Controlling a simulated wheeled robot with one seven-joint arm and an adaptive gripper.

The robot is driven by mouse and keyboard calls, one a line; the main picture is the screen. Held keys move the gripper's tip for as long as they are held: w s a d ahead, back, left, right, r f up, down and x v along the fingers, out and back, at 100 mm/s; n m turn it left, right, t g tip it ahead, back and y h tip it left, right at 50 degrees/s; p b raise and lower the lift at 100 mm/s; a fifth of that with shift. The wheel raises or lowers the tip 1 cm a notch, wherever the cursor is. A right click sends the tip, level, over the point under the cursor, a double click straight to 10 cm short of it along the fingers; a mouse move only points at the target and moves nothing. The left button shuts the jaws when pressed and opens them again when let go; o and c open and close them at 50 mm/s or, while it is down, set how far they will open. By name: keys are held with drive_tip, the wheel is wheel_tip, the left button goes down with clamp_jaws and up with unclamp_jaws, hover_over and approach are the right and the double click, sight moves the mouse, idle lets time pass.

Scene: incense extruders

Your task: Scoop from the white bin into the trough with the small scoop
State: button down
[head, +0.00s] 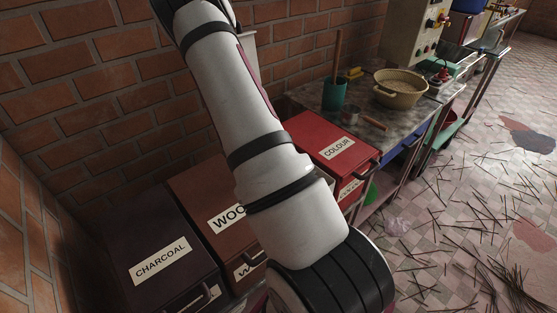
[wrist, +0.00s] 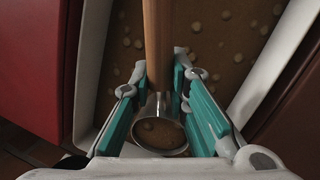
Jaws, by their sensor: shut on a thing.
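In the wrist view, the small scoop has a metal cup (wrist: 160,134) and a wooden handle (wrist: 157,45). Some brown powder shows in the cup. My gripper (wrist: 163,84) is shut on the scoop, its teal-padded fingers on either side of it. Behind the scoop is the white bin (wrist: 92,65), with brown powder and several pale lumps inside. The cup appears nearer the camera than the powder; I cannot tell whether the scoop touches it. In the head view my arm hides the gripper, and I cannot make out the trough.
Bins labelled charcoal (head: 150,240), wood (head: 205,185) and colour (head: 318,132) line the brick wall. The bench holds a teal cup (head: 334,95) with a stick, a tan bowl (head: 400,95) of grains and a small metal cup (head: 350,117). Thin sticks litter the floor.

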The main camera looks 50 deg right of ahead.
drive_tip(key=shift+t, duration=0.7)
drive_tip(key=shift+s+d+r+p, duration=0.1)
drive_tip(key=shift+s+r+p, duration=0.25)
drive_tip(key=shift+r+p, duration=0.3)
drive_tip(key=shift+s+a+r+p, duration=0.1)
drive_tip(key=shift+s+r+p, duration=0.3)
drive_tip(key=shift+r+p, duration=0.3)
drive_tip(key=shift+s+d+r+p, duration=0.1)
drive_tip(key=shift+s+r+p, duration=0.25)
drive_tip(key=shift+r+p, duration=0.3)
drive_tip(key=s+r+p, duration=0.4)
drive_tip(key=s+p, duration=0.3)
drive_tip(key=s, duration=0.2)
drive_tip(key=shift+d+r+t, duration=0.2)
drive_tip(key=shift+d+t, duration=0.1)
drive_tip(key=shift+t, duration=0.1)
drive_tip(key=shift+w, duration=0.15)
